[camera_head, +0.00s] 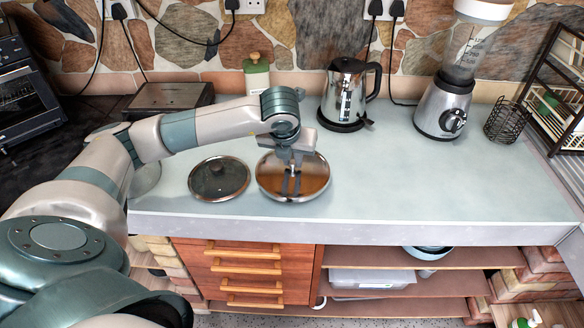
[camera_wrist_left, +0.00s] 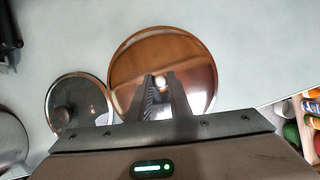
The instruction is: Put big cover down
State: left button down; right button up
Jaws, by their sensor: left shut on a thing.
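The big cover (camera_head: 317,178) is a round, shiny copper-brown lid with a metal rim, near the front of the worktop and right of the small cover. My left gripper (camera_head: 291,184) points down over its middle, shut on its knob. In the left wrist view, the big cover (camera_wrist_left: 190,58) spreads beyond my left gripper's fingertips (camera_wrist_left: 161,82), with the pale knob between them. The cover looks roughly level. Whether it touches the worktop or hangs just above it I cannot tell. My right gripper is not in view.
A smaller dark glass cover (camera_head: 228,183) lies close to the left. The grey worktop (camera_head: 430,185) is clear to the right.

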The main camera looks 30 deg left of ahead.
aim_at(292, 169)
pick_arm(q)
notch_tip(292, 169, down, 3)
jog(key=shift+r+p, duration=0.1)
jog(key=shift+p, duration=0.7)
jog(key=shift+f, duration=0.4)
jog(key=c, duration=1.6)
grip_release()
jog(key=shift+r, duration=0.1)
jog(key=shift+s+r, duration=0.15)
jog(key=shift+r, duration=0.1)
jog(key=b+v, duration=0.4)
jog(key=v, duration=0.7)
jog(key=shift+d+r, duration=0.1)
jog(key=shift+r, duration=0.05)
